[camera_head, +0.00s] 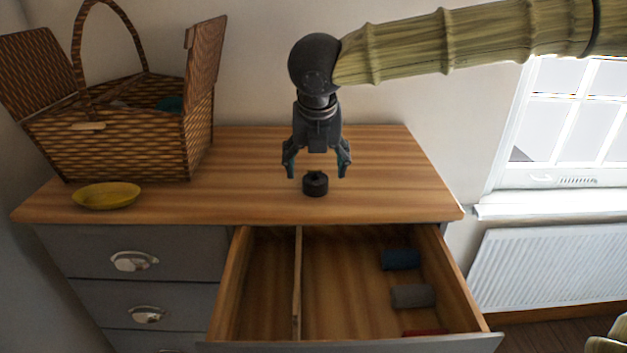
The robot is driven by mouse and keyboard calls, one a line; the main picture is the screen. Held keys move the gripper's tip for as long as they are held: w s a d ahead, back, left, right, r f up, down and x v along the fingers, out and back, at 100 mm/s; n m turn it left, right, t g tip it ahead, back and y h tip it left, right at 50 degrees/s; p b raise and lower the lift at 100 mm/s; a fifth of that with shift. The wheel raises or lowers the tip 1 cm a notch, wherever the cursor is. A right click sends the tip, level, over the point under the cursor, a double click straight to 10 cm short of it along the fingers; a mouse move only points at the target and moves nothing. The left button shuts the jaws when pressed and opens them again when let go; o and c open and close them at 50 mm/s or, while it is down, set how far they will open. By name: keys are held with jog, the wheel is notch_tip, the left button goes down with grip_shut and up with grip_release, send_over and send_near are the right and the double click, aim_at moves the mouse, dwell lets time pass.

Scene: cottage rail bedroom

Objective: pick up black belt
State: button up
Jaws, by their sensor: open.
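The black belt (315,184) looks like a small dark coil on the wooden dresser top, near its front edge and above the open drawer. My gripper (317,174) points down over it with its two fingers apart. The fingertips sit to the left and right of the coil and a little above it in the picture. No contact shows, and nothing is held. How far the fingertips are above the wood is hard to tell.
A wicker basket (110,140) with raised lids and a yellow dish (106,195) stand at left on the dresser top (390,170). The open drawer (345,300) has a divider and several rolled cloths at right. The dresser top's right side is clear.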

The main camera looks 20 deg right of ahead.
aim_at(315, 179)
jog(key=shift+s+d+f+p, duration=0.1)
jog(key=shift+s+f+p, duration=0.15)
jog(key=shift+p, duration=0.1)
jog(key=w+f, duration=0.1)
jog(key=w+f+p, duration=0.1)
jog(key=shift+f, duration=0.3)
jog(key=shift+p+x, duration=0.45)
jog(key=shift+x, duration=0.45)
jog(key=shift+s, duration=0.1)
jog(key=c, duration=1.3)
jog(key=shift+o, duration=0.2)
jog(key=shift+r, duration=0.15)
